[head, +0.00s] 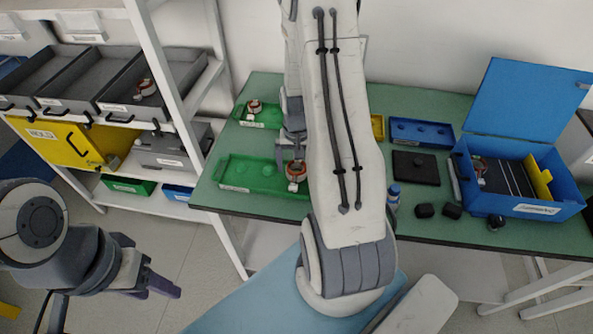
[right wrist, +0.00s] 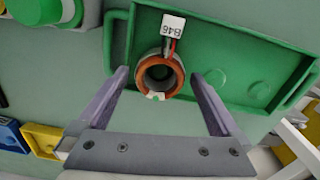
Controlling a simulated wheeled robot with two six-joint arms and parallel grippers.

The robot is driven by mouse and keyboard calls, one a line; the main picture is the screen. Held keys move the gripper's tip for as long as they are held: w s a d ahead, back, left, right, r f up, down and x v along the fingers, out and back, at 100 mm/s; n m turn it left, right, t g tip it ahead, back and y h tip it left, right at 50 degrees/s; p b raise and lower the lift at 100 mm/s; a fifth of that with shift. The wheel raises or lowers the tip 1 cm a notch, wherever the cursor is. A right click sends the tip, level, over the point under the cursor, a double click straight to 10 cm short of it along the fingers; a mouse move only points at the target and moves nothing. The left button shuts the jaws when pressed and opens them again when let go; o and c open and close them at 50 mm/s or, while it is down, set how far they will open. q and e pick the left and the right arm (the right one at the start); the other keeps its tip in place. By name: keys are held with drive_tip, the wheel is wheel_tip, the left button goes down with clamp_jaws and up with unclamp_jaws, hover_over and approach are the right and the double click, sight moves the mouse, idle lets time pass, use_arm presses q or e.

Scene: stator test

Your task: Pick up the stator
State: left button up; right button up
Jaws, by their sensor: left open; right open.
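A stator (head: 296,171), a short ring with copper-orange windings, sits at the right end of the front green tray (head: 226,184). In the right wrist view the stator (right wrist: 160,76) has an orange rim, wires and a white tag reading B46. My right gripper (head: 293,142) is above it, partly hidden by my arm. In the right wrist view its two fingers (right wrist: 160,80) are open on either side of the stator, with gaps between. My left gripper (head: 160,286) is open and empty at the lower left, away from the table.
Other stators show in the back green tray (head: 254,106), a grey shelf bin (head: 146,88) and the blue box (head: 480,168).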

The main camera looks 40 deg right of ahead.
drive_tip(key=shift+f, duration=0.1)
drive_tip(key=shift+c, duration=0.3)
drive_tip(key=c, duration=1.5)
clamp_jaws()
